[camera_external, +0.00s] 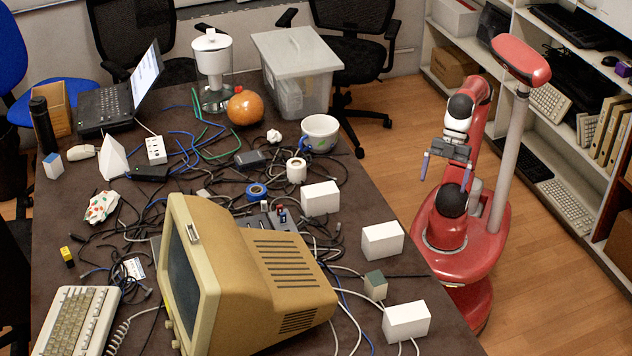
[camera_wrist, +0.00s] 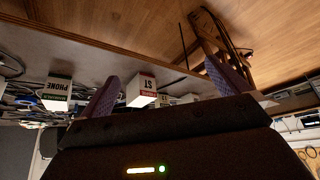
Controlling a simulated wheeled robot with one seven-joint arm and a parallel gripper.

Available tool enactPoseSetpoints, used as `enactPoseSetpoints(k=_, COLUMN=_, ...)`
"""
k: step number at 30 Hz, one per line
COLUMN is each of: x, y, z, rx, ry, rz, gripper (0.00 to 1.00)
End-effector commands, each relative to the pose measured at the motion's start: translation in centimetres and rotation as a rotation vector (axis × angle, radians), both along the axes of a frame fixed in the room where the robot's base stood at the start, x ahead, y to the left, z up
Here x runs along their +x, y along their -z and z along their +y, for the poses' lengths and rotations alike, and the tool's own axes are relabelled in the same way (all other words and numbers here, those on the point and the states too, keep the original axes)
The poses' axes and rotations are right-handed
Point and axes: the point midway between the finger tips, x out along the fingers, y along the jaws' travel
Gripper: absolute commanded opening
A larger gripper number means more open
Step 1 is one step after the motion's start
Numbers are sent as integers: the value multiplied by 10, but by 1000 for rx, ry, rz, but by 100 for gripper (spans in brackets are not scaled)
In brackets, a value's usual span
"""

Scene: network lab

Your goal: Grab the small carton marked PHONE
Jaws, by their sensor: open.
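The wrist view is upside down. The small white carton marked PHONE (camera_wrist: 57,92) stands at its left, left of my gripper's fingers, its lettering inverted. My gripper (camera_external: 446,172) is open and empty, off the table's right side above my base; its two purple fingers also frame the wrist view. A second carton marked ST (camera_wrist: 140,92) shows between the fingers, partly covered by the left one. In the external view, three white cartons stand along the table's right part: upper (camera_external: 320,199), middle (camera_external: 382,241) and lower (camera_external: 407,321). Their labels do not show, so I cannot tell which is PHONE.
Cables tangle across the dark table (camera_external: 345,225). A small grey-green box (camera_external: 375,285) stands between the middle and lower cartons. A beige monitor (camera_external: 270,270) fills the front. A mug (camera_external: 320,132) and grey bin (camera_external: 297,65) stand farther back. Shelves (camera_external: 560,120) line the right.

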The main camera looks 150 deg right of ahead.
Motion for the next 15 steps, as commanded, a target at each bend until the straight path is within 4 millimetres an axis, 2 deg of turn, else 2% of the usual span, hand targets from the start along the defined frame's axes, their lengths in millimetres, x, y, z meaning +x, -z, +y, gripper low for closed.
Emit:
enactPoseSetpoints(k=1, x=1, y=-17, z=0, rx=0, ry=0, rz=-4, gripper=100)
enactPoseSetpoints(k=3, x=1, y=-38, z=0, rx=0, ry=0, rz=-3, gripper=100)
enactPoseSetpoints(k=11, x=58, y=-58, z=-37, rx=156, ry=503, rz=100, gripper=100)
enactPoseSetpoints(k=15, x=95, y=-66, z=-76, rx=265, ry=847, rz=154, gripper=100)
